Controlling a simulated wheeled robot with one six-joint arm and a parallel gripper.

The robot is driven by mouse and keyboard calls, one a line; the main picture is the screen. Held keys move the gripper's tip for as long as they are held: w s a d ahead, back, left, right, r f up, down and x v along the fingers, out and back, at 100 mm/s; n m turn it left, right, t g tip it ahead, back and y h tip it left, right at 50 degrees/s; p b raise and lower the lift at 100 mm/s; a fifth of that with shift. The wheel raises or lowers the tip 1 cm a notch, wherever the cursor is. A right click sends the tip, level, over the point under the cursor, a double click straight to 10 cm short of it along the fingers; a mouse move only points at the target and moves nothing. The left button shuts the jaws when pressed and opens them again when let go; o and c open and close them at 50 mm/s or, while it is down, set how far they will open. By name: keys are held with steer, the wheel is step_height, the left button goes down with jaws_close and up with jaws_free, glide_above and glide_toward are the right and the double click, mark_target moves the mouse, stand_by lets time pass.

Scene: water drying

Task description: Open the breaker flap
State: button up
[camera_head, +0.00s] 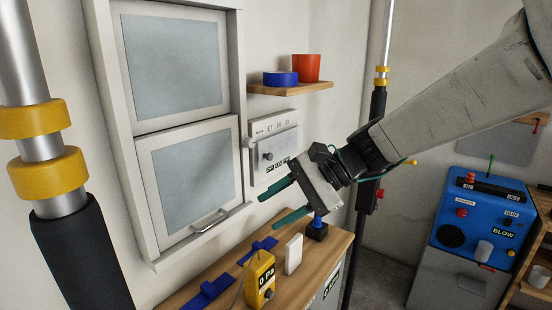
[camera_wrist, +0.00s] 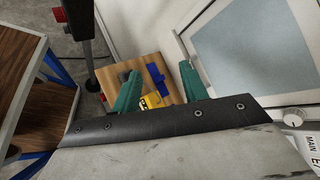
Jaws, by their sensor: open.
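The breaker box (camera_head: 286,137) is a pale grey panel on the wall, right of the white window. Its front carries a row of small marks, a dark knob and green labels low down. Whether its flap is a clear or solid cover I cannot tell, and it looks shut. In the wrist view, part of a panel marked MAIN with a round knob (camera_wrist: 293,117) shows at the lower right edge. My gripper (camera_head: 254,212) is open and empty, below and in front of the box, not touching it. Its green fingers also show in the wrist view (camera_wrist: 160,68).
The window frame (camera_head: 246,185) with a metal handle (camera_head: 210,221) is close left of my fingers. Below is a wooden bench (camera_head: 325,262) with a yellow meter (camera_head: 260,279), a white block (camera_head: 293,254) and blue clips.

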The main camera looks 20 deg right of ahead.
steer(key=w+d+m+t+y, duration=0.2)
steer(key=w+d+m+t, duration=0.15)
steer(key=w+m, duration=0.6)
steer(key=m+t+h, duration=0.2)
steer(key=m+t, duration=0.6)
steer(key=t, duration=0.1)
glide_toward(271, 156)
steer(key=w, duration=0.1)
steer(key=x, duration=0.7)
steer(key=shift+a+f, duration=0.1)
steer(key=shift+a, duration=0.25)
jaws_close()
